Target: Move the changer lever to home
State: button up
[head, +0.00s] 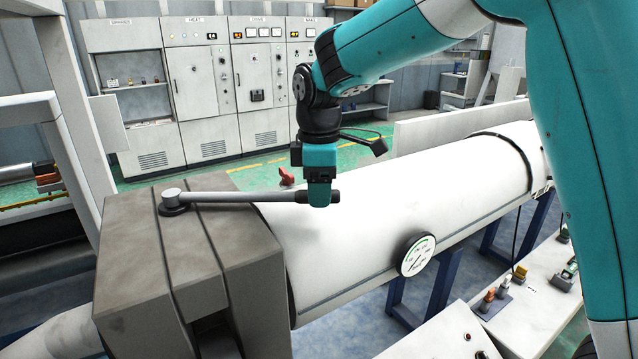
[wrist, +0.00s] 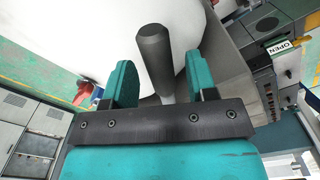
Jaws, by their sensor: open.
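The changer lever (head: 240,197) is a grey rod with a black grip, pivoting on a round hub (head: 172,200) on top of the grey block (head: 190,250). It points right, out over the white barrel. My gripper (head: 320,196) is at the lever's black-grip end. In the wrist view the black grip (wrist: 154,60) stands between the two teal fingers of my gripper (wrist: 157,82), with visible gaps on both sides. The fingers are open. Whether the lever touches a finger lower down is hidden by the gripper's body.
The white barrel (head: 400,195) lies just below my gripper and carries a round gauge (head: 417,255). A red part (head: 286,176) sits behind the barrel. Grey cabinets (head: 200,90) stand at the back.

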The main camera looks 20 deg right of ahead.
grip_shut()
